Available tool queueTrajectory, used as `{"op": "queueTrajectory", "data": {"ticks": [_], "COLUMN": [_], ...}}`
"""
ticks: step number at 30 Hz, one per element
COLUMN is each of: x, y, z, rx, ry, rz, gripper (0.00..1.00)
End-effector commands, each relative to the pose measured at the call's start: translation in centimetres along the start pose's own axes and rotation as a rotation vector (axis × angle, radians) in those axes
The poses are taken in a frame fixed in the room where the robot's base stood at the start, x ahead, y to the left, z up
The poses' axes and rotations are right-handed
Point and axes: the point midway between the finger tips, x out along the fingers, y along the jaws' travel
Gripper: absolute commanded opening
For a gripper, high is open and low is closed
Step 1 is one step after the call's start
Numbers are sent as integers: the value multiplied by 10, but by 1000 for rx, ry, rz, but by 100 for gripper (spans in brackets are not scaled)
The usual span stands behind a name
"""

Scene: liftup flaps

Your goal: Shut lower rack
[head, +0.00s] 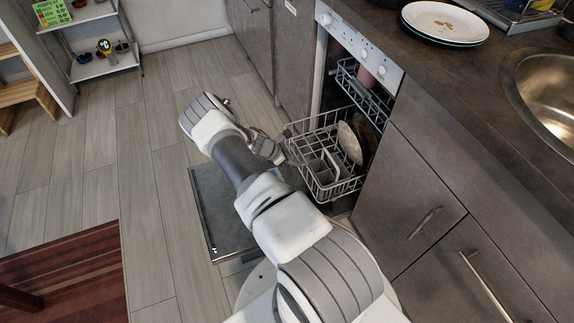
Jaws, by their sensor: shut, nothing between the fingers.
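The lower rack (314,192) is a grey wire basket. It sticks out from the dishwasher, over the lowered door. It holds a grey cutlery basket (323,168) and plates (349,143) standing on edge. My gripper (283,158) is at the rack's outer left side, close to its front wires. Its fingers are small in the view and look shut and empty. I cannot tell whether they touch the wires. My arm hides part of the door and the floor below the rack.
The dishwasher door (213,219) lies open, low above the floor. The upper rack (365,101) is inside, with a pinkish cup (366,78). Drawers (430,222) and a counter with plates (444,22) are at right.

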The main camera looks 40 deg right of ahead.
Motion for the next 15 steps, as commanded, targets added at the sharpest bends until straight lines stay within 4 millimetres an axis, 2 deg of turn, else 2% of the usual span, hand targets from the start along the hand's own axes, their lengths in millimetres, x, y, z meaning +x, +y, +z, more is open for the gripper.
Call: {"op": "queueTrajectory", "data": {"ticks": [15], "x": [59], "y": [-2], "z": [71], "rx": [4], "ry": [0], "rz": [-4], "gripper": [0]}}
